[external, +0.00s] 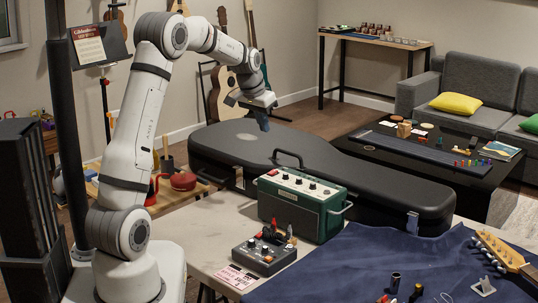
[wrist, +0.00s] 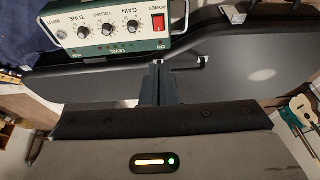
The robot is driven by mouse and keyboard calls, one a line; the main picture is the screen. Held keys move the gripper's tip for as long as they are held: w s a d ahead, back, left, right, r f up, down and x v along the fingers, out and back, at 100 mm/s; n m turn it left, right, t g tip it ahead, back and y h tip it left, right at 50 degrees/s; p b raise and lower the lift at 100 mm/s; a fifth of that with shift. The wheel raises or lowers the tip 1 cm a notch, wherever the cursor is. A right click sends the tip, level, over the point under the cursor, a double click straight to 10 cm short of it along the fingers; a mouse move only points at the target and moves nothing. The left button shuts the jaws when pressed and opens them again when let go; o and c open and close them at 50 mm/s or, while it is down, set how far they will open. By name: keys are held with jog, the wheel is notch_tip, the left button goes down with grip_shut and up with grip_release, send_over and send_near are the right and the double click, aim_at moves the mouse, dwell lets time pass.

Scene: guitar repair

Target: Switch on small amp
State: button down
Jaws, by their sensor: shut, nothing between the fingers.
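The small amp (external: 300,204) is a green box with a pale control panel, standing on the table in front of the black guitar case. In the wrist view the amp (wrist: 110,44) is at the upper left, its panel upside down, with knobs and labels. Its red power switch (wrist: 158,22) is at the panel's right end; its on or off position I cannot tell. My gripper (external: 264,122) is in the air above the case, behind and above the amp, touching neither. In the wrist view my gripper (wrist: 158,68) is shut and empty, its tips near the amp's edge in the picture.
The long black guitar case (external: 365,178) lies behind the amp, with a raised handle (external: 288,156). A dark pedal box (external: 264,252) with small items on it stands in front of the amp. A blue cloth (external: 385,262) with tools and a guitar neck covers the right side.

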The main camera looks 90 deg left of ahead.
aim_at(275, 170)
jog(key=x, duration=0.4)
jog(key=p+x, duration=0.1)
jog(key=x, duration=0.4)
jog(key=p+x, duration=0.1)
jog(key=x, duration=0.4)
jog(key=shift+s+d+f, duration=0.1)
jog(key=shift+s+d, duration=0.1)
jog(key=shift+d, duration=0.1)
jog(key=shift+p, duration=0.5)
